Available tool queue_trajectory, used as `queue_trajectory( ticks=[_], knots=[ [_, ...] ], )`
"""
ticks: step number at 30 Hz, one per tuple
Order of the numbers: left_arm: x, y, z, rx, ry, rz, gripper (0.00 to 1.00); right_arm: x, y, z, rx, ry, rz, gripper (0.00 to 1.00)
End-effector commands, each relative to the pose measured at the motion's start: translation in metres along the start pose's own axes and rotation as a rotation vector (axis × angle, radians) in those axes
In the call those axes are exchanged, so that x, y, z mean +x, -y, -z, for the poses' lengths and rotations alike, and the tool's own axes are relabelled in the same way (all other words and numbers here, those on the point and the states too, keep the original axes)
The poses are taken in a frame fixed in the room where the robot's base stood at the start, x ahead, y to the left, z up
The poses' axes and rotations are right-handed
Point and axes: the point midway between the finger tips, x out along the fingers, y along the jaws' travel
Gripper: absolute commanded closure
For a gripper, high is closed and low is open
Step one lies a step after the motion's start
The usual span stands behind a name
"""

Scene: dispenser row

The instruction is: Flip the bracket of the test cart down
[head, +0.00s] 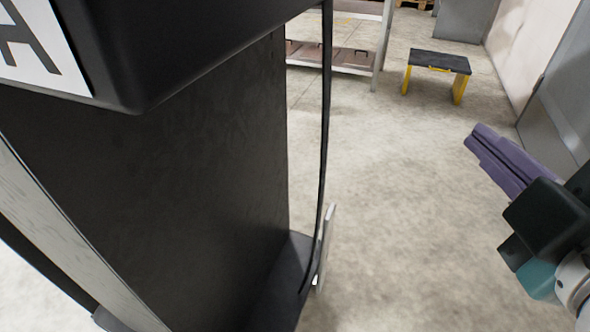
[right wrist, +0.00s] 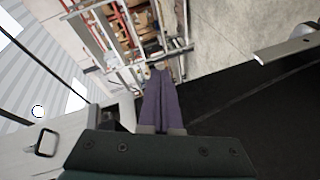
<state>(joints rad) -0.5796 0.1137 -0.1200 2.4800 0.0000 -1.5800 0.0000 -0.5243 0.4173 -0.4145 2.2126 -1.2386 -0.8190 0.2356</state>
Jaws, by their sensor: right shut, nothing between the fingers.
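A tall black cart (head: 200,170) with a white letter sign at its top fills the left of the head view; I take it to be the test cart. A thin pale metal plate (head: 326,247), seen nearly edge-on, stands up beside its low black base and looks like the bracket. In the right wrist view a pale metal piece (right wrist: 290,46) beside a black surface may be the same bracket. My right gripper (head: 475,139) has purple fingers, shut and empty, apart from the cart at the right. Its fingers also show in the right wrist view (right wrist: 163,78). My left gripper is not in view.
A small step stool (head: 438,62) with yellow legs and a dark top stands at the back. A metal rack (head: 335,55) is behind the cart. A black cable (head: 325,120) hangs along the cart's right side. The floor between cart and gripper is clear.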

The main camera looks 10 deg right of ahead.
Motion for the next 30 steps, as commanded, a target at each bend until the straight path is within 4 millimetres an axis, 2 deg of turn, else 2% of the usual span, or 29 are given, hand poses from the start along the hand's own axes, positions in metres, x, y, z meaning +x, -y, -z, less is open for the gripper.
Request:
queue_trajectory(
  ticks=[1, 8, 18, 24, 30],
  knots=[
    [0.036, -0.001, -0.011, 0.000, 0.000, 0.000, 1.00, 0.005, 0.035, -0.009, -0.024, -0.026, -0.007, 1.00],
    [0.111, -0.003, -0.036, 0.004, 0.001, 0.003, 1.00, 0.014, 0.109, -0.016, -0.127, -0.146, -0.040, 1.00],
    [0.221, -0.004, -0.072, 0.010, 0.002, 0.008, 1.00, 0.020, 0.226, -0.027, -0.289, -0.329, -0.067, 1.00],
    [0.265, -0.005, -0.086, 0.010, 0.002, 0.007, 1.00, 0.020, 0.277, -0.031, -0.363, -0.412, -0.073, 1.00],
    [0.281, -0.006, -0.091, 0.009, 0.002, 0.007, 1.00, 0.018, 0.298, -0.032, -0.401, -0.452, -0.073, 1.00]
  ],
)
